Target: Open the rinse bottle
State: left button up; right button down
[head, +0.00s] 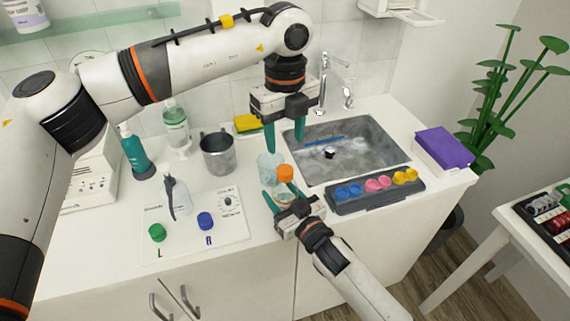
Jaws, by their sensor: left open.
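The rinse bottle, a small clear bottle (284,190) with an orange cap (285,173), stands upright on the counter in front of the sink. The cap is on the bottle. My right gripper (286,197) comes in from the lower right. Its teal fingers are on either side of the bottle body, below the cap, and appear shut on it; the lower part of the bottle is partly hidden by the gripper. My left gripper (285,136) points down above and behind the cap, with its fingers apart and nothing between them.
A clear tumbler (268,164) stands just behind the bottle. A sink (365,158) lies behind right, with a dark tray (362,203) of coloured cases in front of it. A metal cup (218,154), teal bottle (134,152) and white mat (232,228) are left. A purple box (443,147) is right.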

aim_at(285, 169)
pick_arm(q)
jog(key=m, duration=0.3)
jog(key=shift+m, duration=0.4)
jog(key=m, duration=1)
jog(key=shift+m, duration=0.4)
jog(key=m, duration=1.2)
jog(key=shift+m, duration=0.4)
jog(key=m, duration=1)
jog(key=shift+m, duration=0.4)
jog(key=m, duration=0.9)
jog(key=shift+f+m, duration=0.35)
jog(key=shift+m, duration=0.15)
notch_tip(285, 169, down, 7)
jog(key=shift+f, duration=0.15)
